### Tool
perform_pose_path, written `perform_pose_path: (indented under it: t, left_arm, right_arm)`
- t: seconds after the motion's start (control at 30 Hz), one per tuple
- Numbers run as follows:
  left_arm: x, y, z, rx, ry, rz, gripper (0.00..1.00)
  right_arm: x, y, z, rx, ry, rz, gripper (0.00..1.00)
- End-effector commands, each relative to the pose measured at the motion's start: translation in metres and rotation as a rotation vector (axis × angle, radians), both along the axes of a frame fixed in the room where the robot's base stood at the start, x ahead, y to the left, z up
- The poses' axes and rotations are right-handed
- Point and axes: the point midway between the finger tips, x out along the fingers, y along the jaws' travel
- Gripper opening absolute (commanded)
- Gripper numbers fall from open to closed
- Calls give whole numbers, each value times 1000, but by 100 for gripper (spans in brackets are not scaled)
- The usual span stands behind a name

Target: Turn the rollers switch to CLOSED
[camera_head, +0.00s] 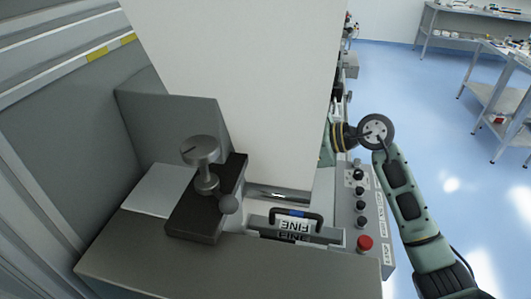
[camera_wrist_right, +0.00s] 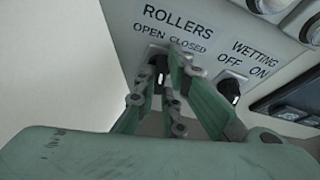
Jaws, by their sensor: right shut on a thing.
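The rollers switch (camera_wrist_right: 158,62) is a small black knob on a grey panel, below the words ROLLERS, OPEN and CLOSED in the right wrist view. My right gripper (camera_wrist_right: 167,72) has its green fingers around the knob and is shut on it. The fingers cover part of the knob, and I cannot tell which label it points to. In the head view my right arm comes in from the right and bends behind the white sheet, which hides the gripper's tips and the switch. My left gripper is not in view.
A wetting switch (camera_wrist_right: 230,90), marked OFF and ON, sits right of the rollers switch. A control panel (camera_head: 375,238) with black knobs and a red button (camera_head: 364,243) lies beside my right arm. The large white sheet (camera_head: 245,90) blocks the middle. Open blue floor lies right.

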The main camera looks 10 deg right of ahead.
Motion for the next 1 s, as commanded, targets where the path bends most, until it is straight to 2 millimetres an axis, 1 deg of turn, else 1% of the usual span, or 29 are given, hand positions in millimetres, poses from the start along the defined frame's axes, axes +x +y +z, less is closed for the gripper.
perform_pose_path:
  t: [0.03,0.13,0.43,0.47,0.63,0.67,0.9,1.0]
  left_arm:
    - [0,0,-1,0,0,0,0]
    - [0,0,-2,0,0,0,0]
    - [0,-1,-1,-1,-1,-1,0]
    - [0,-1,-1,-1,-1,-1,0]
    - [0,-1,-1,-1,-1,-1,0]
    - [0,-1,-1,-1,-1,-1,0]
    - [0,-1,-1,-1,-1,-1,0]
    - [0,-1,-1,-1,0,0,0]
  right_arm:
    - [1,-1,-3,3,40,0,0]
    - [0,-1,-3,18,83,0,0]
    - [0,-1,-4,20,91,1,0]
    - [0,-1,-4,19,92,0,12]
    - [0,-1,-4,20,90,0,27]
    - [0,-1,-3,21,90,0,28]
    - [0,0,-2,23,87,1,28]
    - [-1,-3,0,23,85,0,28]
